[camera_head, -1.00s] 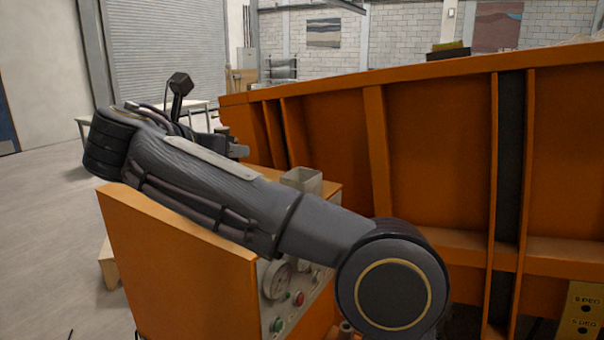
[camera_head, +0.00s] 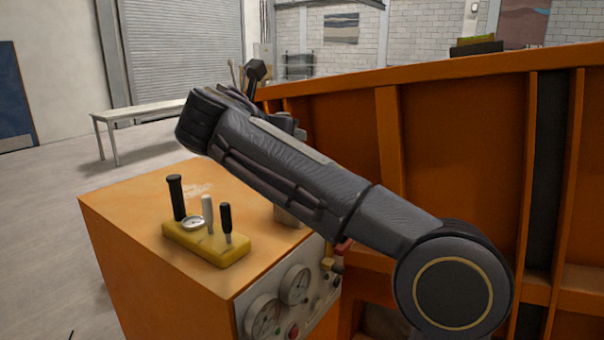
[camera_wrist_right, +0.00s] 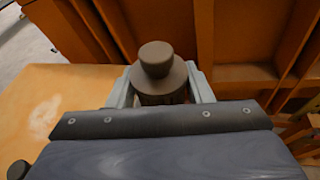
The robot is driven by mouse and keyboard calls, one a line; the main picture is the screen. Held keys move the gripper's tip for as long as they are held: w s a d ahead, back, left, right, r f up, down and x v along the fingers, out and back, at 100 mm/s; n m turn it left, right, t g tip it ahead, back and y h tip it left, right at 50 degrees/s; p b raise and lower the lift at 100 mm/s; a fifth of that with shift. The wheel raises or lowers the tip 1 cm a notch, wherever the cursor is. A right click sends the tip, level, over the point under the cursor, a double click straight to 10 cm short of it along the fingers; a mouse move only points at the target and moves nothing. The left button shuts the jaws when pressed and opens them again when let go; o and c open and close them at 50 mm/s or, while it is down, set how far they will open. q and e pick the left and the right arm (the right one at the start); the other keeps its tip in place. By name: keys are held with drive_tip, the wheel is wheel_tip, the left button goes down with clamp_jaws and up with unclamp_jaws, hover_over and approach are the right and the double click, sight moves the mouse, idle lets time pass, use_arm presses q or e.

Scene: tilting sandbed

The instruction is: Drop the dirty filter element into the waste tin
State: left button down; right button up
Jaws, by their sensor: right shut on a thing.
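The dirty filter element (camera_wrist_right: 157,62), a dark brown cylinder with a narrower round knob on top, is held between the two pale grey fingers of my right gripper (camera_wrist_right: 163,84) in the right wrist view. In the head view, my right gripper (camera_head: 287,124) is partly hidden behind my forearm, above the far side of the orange console. The filter element cannot be made out there. A small part of a grey tin (camera_head: 288,217) shows below my forearm on the console top. The rest of it is hidden. My left gripper is not in view.
The orange console (camera_head: 135,205) carries a yellow lever block (camera_head: 205,245) with several upright handles, and gauges (camera_head: 295,284) on its front. The large orange sandbed wall (camera_head: 450,150) rises behind my arm. A white bench (camera_head: 135,113) stands far left on open floor.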

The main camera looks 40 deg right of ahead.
drive_tip(key=w+d+f, duration=0.3)
drive_tip(key=d+f, duration=0.4)
drive_tip(key=f, duration=0.3)
drive_tip(key=shift+f, duration=0.2)
drive_tip(key=shift+f, duration=0.4)
drive_tip(key=o, duration=1.1)
